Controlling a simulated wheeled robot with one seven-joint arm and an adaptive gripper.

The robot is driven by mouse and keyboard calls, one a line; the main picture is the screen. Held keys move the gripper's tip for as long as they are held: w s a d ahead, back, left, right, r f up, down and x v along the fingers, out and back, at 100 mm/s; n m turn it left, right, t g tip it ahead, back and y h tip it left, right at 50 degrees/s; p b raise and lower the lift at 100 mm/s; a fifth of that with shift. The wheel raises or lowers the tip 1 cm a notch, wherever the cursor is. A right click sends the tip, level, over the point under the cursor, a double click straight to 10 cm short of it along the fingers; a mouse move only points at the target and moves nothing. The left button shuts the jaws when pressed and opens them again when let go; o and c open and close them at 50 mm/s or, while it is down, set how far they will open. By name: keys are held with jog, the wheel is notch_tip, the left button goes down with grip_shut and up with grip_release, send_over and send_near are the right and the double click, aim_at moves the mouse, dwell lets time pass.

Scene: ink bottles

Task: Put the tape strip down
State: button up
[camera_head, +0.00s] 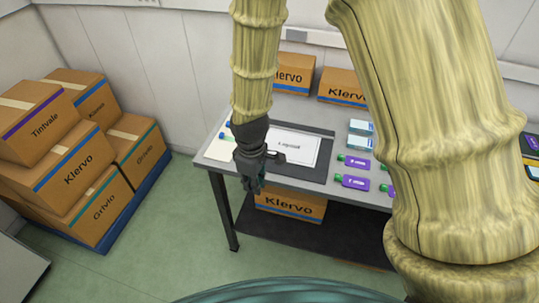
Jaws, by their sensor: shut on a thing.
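My gripper (252,184) is at the front left edge of the grey table (216,155), pointing down. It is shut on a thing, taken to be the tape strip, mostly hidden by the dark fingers. A small teal sliver shows by the fingertips, but I cannot tell whether it is the strip. A white labelled box (292,147) lies on a dark mat (317,172) just right of the gripper. I cannot tell whether the gripper touches the table edge.
Purple bottles with green caps (354,182) lie to the right on the table. Pale blue-white packs (360,127) lie behind them. Cardboard boxes stand at the back (343,87) and under the table (290,203). Stacked boxes (72,172) stand at left. Green floor is clear in front.

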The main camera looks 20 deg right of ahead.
jog(key=shift+s+a+r+n+p, duration=0.1)
jog(key=shift+s+a+n+p, duration=0.2)
jog(key=shift+n, duration=0.5)
jog(key=p, duration=0.5)
send_over(268, 164)
jog(key=shift+f, duration=0.8)
jog(key=shift+s+f+p, duration=0.15)
jog(key=shift+f+p, duration=0.15)
jog(key=shift+p, duration=0.25)
jog(key=shift+f+p, duration=0.65)
jog(key=shift+f, duration=0.75)
jog(key=shift+f, duration=0.2)
jog(key=o, duration=0.6)
jog(key=shift+o, duration=0.2)
jog(key=shift+r, duration=0.25)
